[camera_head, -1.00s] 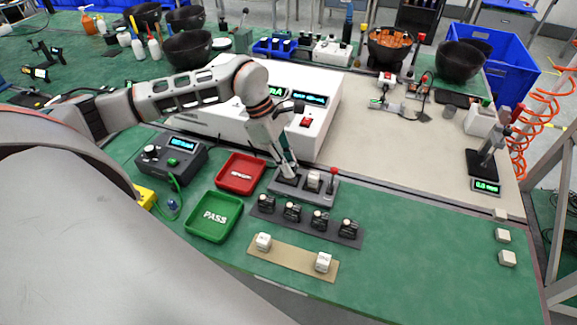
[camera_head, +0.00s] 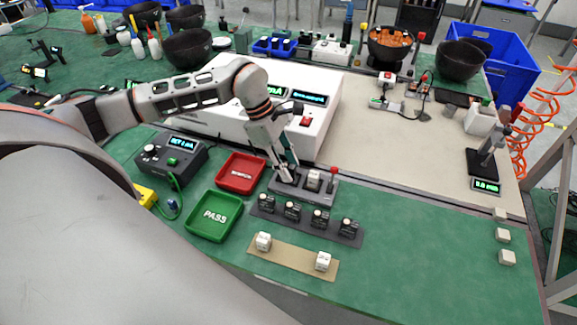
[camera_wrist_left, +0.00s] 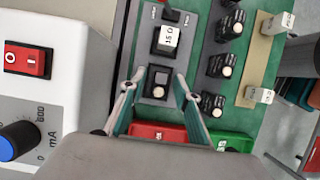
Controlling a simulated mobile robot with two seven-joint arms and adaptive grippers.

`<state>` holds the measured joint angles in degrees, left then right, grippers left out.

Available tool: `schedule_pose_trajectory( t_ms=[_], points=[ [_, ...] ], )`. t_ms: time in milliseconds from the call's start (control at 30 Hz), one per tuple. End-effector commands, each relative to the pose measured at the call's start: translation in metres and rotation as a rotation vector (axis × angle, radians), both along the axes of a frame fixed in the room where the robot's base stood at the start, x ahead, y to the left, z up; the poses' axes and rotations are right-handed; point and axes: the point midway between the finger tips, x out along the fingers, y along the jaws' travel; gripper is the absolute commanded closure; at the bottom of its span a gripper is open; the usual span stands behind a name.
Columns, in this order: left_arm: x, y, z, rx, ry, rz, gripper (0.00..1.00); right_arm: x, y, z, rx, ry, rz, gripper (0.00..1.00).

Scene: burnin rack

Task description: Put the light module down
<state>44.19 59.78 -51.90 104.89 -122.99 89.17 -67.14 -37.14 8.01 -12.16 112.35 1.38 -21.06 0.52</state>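My left gripper (camera_head: 286,172) points down over the left place of a grey fixture (camera_head: 302,192). In the left wrist view its two fingers (camera_wrist_left: 156,90) stand apart on either side of a small black square piece (camera_wrist_left: 157,82) with a grey top, with gaps at both sides. I cannot tell for certain whether this piece is the light module or a socket. A white labelled cube (camera_wrist_left: 166,38) sits in the fixture beside it, and also shows in the head view (camera_head: 314,180). My right gripper is not in view.
A red tray (camera_head: 262,184) and a green PASS tray (camera_head: 236,206) lie left of the fixture. Several black modules sit on a dark strip (camera_head: 270,217) in front. Two white cubes stand on a tan strip (camera_head: 292,260). A red-knobbed lever (camera_head: 333,174) rises at the fixture's right.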

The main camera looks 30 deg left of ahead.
Motion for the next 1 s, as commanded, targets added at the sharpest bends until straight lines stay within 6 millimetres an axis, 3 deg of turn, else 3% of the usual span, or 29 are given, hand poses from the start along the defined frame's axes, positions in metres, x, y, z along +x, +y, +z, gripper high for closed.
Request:
schedule_pose_trajectory(
  t_ms=[533,700,1000],
  points=[
    [-0.008,0.038,0.092,0.001,-0.004,0.002,0.69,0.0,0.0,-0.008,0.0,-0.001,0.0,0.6],
    [-0.01,0.043,0.105,0.001,-0.003,0.001,0.69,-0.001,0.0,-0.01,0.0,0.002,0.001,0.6],
    [-0.01,0.043,0.108,0.001,-0.002,0.0,0.69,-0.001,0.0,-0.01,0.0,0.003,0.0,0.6]
  ],
)
